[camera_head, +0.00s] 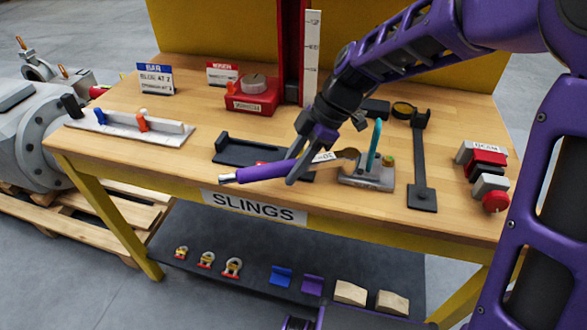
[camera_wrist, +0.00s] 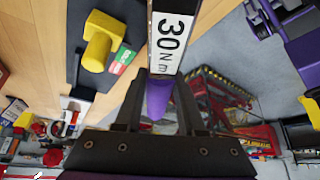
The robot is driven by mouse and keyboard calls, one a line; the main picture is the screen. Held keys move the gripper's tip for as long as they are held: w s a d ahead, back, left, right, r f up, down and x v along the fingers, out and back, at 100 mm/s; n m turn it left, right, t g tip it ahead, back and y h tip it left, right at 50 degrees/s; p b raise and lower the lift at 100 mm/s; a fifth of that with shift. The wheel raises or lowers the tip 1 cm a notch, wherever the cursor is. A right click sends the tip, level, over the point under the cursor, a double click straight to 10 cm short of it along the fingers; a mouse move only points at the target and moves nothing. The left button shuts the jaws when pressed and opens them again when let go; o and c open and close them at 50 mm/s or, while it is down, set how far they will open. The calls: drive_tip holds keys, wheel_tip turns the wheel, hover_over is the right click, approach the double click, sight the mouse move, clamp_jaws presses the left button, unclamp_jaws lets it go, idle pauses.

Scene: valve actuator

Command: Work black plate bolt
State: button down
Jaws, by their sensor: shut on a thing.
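My gripper (camera_head: 296,172) is shut on a torque wrench by its purple handle (camera_head: 262,172). The wrench carries a white label reading 30 Nm (camera_wrist: 170,42). In the head view, its brownish head end (camera_head: 347,154) points right, overlapping the left edge of a grey plate fixture (camera_head: 366,181). I cannot tell whether they touch. A teal rod (camera_head: 375,145) stands upright on that fixture, beside a green-yellow knob (camera_head: 388,160). A long black plate (camera_head: 422,165) lies to its right. A black tray (camera_head: 240,153) lies left of my gripper. No black plate bolt is clearly discernible.
A red block (camera_head: 252,96) stands at the back, with a white ruler (camera_head: 311,55) near it. Red and grey blocks (camera_head: 484,160) sit at the right edge. A pale rack (camera_head: 130,127) lies left. A yellow part (camera_wrist: 100,40) shows in the wrist view. The front left tabletop is clear.

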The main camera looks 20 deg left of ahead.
drive_tip(key=shift+w+a+m, duration=0.1)
drive_tip(key=shift+w+m, duration=0.2)
drive_tip(key=shift+w+a+m+t+y+b, duration=0.15)
drive_tip(key=shift+w+a+m+t+b, duration=0.15)
drive_tip(key=shift+w+m, duration=0.2)
drive_tip(key=shift+w+a+m+t+y+b, duration=0.2)
drive_tip(key=shift+w+m+t, duration=0.1)
drive_tip(key=shift+w+m, duration=0.2)
drive_tip(key=shift+w, duration=0.1)
idle(0.3)
drive_tip(key=shift+w, duration=0.1)
drive_tip(key=shift+w+r+m+t+b, duration=0.25)
drive_tip(key=shift+w+m+t, duration=0.25)
drive_tip(key=shift+w+m, duration=0.25)
drive_tip(key=shift+r, duration=0.1)
drive_tip(key=shift+w+r+p, duration=0.2)
drive_tip(key=shift+r+p, duration=0.25)
drive_tip(key=shift+r, duration=0.1)
drive_tip(key=shift+s+a+r+p, duration=0.1)
drive_tip(key=shift+s+r+p, duration=0.1)
drive_tip(key=shift+r+p, duration=0.5)
drive_tip(key=shift+s+r+p, duration=0.15)
drive_tip(key=shift+r+p, duration=0.25)
drive_tip(key=shift+r, duration=0.55)
